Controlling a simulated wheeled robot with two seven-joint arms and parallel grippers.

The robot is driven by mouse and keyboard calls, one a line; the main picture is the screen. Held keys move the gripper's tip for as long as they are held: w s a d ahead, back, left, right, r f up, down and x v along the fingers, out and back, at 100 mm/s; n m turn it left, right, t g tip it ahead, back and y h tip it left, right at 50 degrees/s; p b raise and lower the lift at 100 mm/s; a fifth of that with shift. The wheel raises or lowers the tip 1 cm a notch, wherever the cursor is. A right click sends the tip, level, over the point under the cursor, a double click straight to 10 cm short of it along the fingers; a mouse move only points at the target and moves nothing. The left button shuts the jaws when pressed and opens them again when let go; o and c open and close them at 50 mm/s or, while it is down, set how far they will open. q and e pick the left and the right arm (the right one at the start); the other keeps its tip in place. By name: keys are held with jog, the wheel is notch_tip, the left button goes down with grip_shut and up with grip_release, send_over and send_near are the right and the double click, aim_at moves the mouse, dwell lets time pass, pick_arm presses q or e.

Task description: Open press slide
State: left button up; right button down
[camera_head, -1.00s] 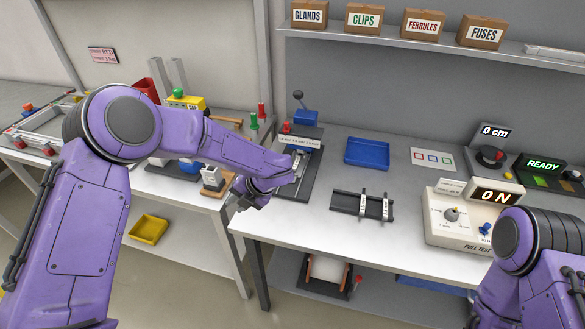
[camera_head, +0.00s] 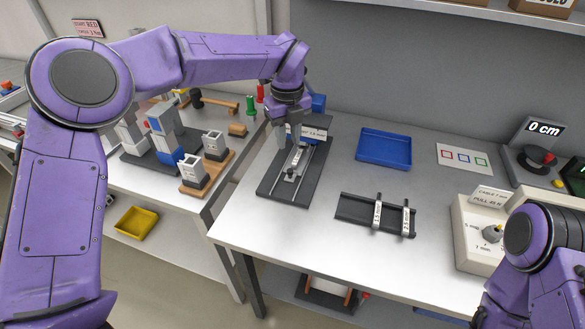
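The press (camera_head: 268,186) is a dark base plate on the white bench, with two light rails. Its small metal slide (camera_head: 292,170) sits on the rails, toward the front half. A white label (camera_head: 314,134) is at the back of the press. My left gripper (camera_head: 289,146) points down over the back part of the press, behind the slide. Its two fingers look apart, with nothing clearly between them. The arm and gripper hide most of the press's rear, including the lever. Only part of a blue block (camera_head: 318,102) shows there. My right gripper is out of view; only its arm shows at lower right.
A blue tray (camera_head: 384,150) and a black rack (camera_head: 352,210) with two white-labelled pieces lie to the right of the press. The pull tester (camera_head: 470,250) stands at right. Bare bench lies in front.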

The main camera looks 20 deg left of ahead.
aim_at(291, 171)
pick_arm(q)
jog(key=f+p, duration=0.1)
jog(key=f, duration=0.3)
jog(key=f+p, duration=0.1)
jog(key=f, duration=0.4)
jog(key=shift+w+d+f, duration=0.15)
jog(key=shift+d+f, duration=0.05)
jog(key=shift+f, duration=0.65)
grip_shut()
